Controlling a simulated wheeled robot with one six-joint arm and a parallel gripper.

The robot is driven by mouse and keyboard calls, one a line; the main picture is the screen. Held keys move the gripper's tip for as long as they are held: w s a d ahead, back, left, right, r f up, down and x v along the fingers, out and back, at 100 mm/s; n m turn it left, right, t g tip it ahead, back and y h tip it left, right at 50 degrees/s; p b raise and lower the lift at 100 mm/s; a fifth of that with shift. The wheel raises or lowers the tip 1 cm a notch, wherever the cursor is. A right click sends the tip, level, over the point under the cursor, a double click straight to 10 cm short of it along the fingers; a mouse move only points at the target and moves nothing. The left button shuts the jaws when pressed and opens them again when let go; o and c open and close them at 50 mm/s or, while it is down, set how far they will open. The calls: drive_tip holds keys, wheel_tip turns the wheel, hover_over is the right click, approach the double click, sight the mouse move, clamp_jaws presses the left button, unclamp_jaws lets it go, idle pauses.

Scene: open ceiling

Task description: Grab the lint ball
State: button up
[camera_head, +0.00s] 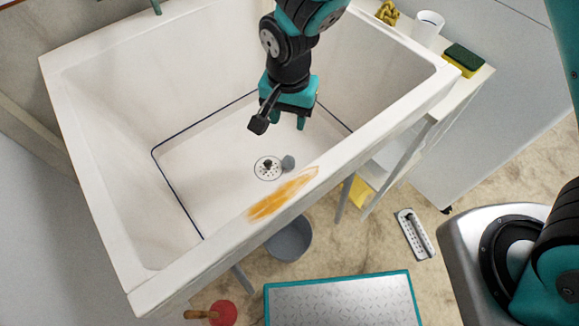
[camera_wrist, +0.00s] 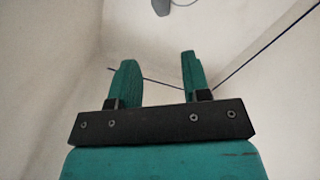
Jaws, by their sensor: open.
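A small grey lint ball (camera_head: 288,162) lies on the white sink floor, just right of the round drain (camera_head: 267,170), in the head view. My gripper (camera_head: 289,121) hangs inside the sink, above and farther back than the ball, pointing down. In the wrist view my gripper (camera_wrist: 159,62) has its two teal fingers apart with nothing between them. A grey shape cut off at the top edge of the wrist view is too partial to name surely.
The white sink (camera_head: 95,190) has high walls around my gripper. A side shelf at right holds a white cup (camera_head: 428,27) and a green-yellow sponge (camera_head: 464,58). A grey bucket (camera_head: 290,238) and a red plunger (camera_head: 223,312) stand below.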

sight(288, 162)
wheel_tip(288, 162, down, 18)
drive_tip(key=shift+a+r+b, duration=0.1)
drive_tip(key=shift+r+b, duration=0.1)
drive_tip(key=shift+b, duration=0.2)
drive_tip(key=c, duration=0.6)
